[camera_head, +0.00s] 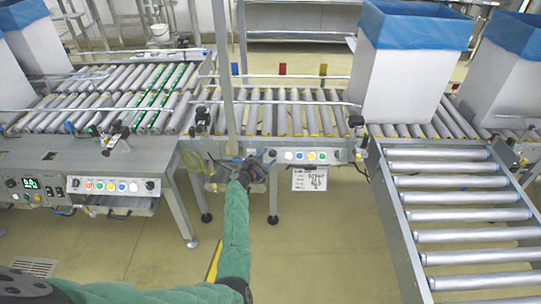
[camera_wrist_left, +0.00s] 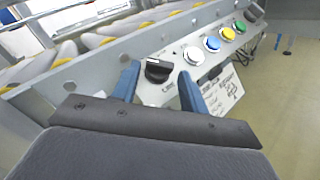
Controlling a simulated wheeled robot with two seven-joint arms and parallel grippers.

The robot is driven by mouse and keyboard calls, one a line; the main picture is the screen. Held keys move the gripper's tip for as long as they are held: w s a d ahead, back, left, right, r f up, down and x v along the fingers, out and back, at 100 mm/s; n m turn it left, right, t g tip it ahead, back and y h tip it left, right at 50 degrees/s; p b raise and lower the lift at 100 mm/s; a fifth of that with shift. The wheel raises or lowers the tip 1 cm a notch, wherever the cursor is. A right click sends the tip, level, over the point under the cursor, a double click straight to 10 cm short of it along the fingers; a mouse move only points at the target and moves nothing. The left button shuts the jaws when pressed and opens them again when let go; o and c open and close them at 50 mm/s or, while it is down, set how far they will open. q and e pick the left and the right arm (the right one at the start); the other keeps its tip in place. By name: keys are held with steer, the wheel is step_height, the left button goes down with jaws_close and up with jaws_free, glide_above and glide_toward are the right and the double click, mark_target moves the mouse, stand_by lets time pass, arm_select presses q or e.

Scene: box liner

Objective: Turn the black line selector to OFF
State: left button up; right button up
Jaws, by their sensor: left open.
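The black line selector (camera_wrist_left: 157,71) is a round knob with a raised grip on a pale control panel (camera_wrist_left: 172,57). In the left wrist view it sits between the two blue fingertips of my left gripper (camera_wrist_left: 160,69), which is open with a finger on each side. I cannot tell whether the fingers touch it. The printed positions around the knob are too small to read. In the head view my left gripper (camera_head: 257,166) is at the left end of the panel, and the selector is mostly hidden or too small there. My right gripper is not in view.
White, blue, yellow and green buttons (camera_wrist_left: 212,44) follow along the panel beside the selector. A paper sign (camera_head: 310,179) hangs below it. The roller conveyor (camera_head: 290,117) runs above, with a blue-lined white box (camera_head: 405,75) on it. Another button panel (camera_head: 110,186) is at left.

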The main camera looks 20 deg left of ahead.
mark_target(273, 153)
arm_select(q)
steer(key=shift+x, duration=1.3)
steer(key=c, duration=0.7)
